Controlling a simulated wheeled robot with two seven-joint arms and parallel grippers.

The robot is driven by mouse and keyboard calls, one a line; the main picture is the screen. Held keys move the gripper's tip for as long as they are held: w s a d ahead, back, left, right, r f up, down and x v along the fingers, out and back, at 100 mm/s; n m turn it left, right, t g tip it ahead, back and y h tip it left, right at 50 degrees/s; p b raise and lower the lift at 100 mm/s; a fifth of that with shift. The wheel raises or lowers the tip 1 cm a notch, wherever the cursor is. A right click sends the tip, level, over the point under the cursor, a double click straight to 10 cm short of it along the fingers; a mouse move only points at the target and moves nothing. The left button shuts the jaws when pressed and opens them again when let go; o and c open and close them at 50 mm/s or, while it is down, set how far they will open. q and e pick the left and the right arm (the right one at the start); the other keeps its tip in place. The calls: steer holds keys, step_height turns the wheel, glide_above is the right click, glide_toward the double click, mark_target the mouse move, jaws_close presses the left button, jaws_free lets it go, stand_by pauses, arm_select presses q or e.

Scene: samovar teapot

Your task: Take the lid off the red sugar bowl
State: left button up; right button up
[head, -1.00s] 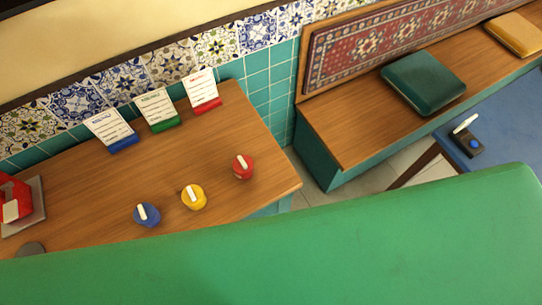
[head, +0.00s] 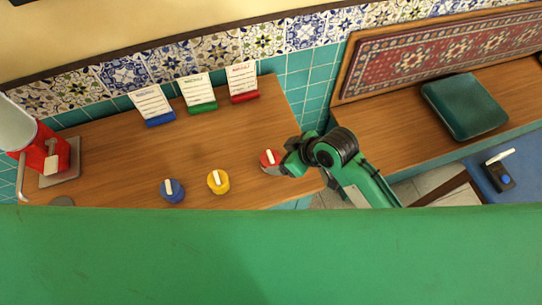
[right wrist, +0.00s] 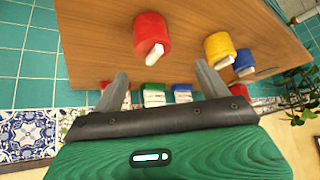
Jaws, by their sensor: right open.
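The red sugar bowl (head: 266,158) stands near the right end of the wooden counter, with a white bar-shaped knob (head: 270,157) on top. My right gripper (head: 286,163) is just to the right of the bowl in the head view and partly overlaps it. In the right wrist view the red bowl (right wrist: 150,30) and its white knob (right wrist: 155,54) appear beyond the open, empty fingers of my right gripper (right wrist: 161,82). The bowl looks closed. I cannot tell whether a fingertip touches it. My left gripper is not in view.
A yellow bowl (head: 218,184) and a blue bowl (head: 173,192) stand to the left on the counter (head: 130,160). Cards in blue (head: 152,105), green (head: 198,94) and red (head: 243,82) holders line the tiled wall. A red appliance (head: 50,150) stands at far left.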

steer(key=w+a+r+n+g, duration=0.2)
steer(key=a+r+n, duration=0.2)
steer(key=a+n, duration=0.15)
steer(key=n+g+h, duration=0.2)
steer(key=n+g, duration=0.1)
steer(key=n, duration=0.2)
glide_toward(271, 155)
steer(key=p+x, duration=0.1)
steer(key=x, duration=0.1)
steer(key=p+x, duration=0.2)
steer(key=shift+w, duration=0.15)
steer(key=p+x, duration=0.1)
steer(key=x, duration=0.1)
steer(key=p+x, duration=0.1)
steer(key=x, duration=0.1)
steer(key=shift+s+a, duration=0.1)
steer(key=shift+s, duration=0.15)
steer(key=shift+f, duration=0.35)
steer(key=c, duration=1)
